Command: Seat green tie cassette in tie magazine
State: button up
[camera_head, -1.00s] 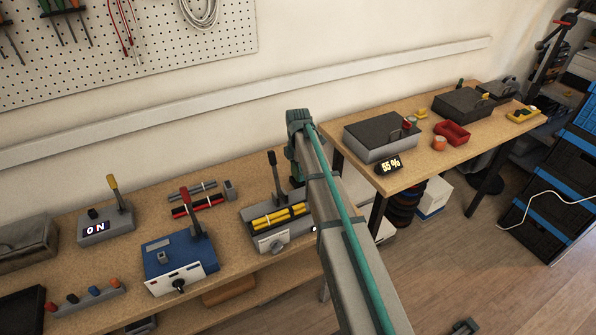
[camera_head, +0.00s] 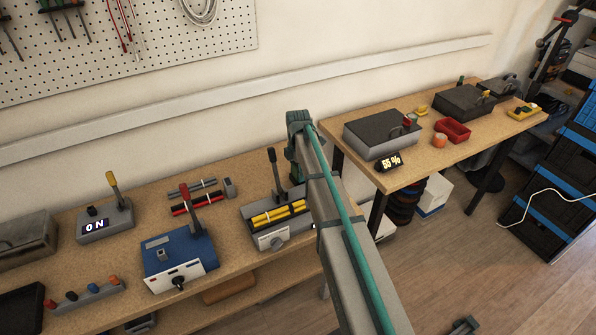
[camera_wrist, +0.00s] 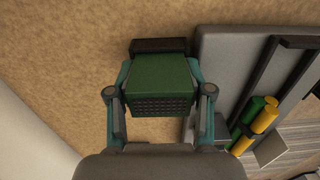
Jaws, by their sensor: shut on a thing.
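The green tie cassette (camera_wrist: 160,84) is between the two fingers of my gripper (camera_wrist: 160,100) in the wrist view, and the gripper is shut on it. A dark block (camera_wrist: 158,45), partly hidden behind the cassette, sits just beyond it; I cannot tell whether they touch or whether this is the tie magazine. A grey machine (camera_wrist: 222,55) stands close on the right, with green and yellow rods (camera_wrist: 262,118) in it. In the head view my arm hides the cassette and gripper, and the grey machine (camera_head: 270,238) shows left of my arm.
A blue box (camera_head: 180,258) with a red lever and a grey switch box (camera_head: 105,220) stand on the left bench. A second table (camera_head: 400,177) at right carries a dark-topped box (camera_head: 382,137) and a red tray (camera_head: 452,130). Bare bench lies left of the cassette in the wrist view.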

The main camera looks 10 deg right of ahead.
jog(key=shift+f, duration=0.25)
jog(key=o, duration=1.3)
jog(key=shift+r, duration=0.1)
notch_tip(320, 180, up, 12)
jog(key=shift+f, duration=0.1)
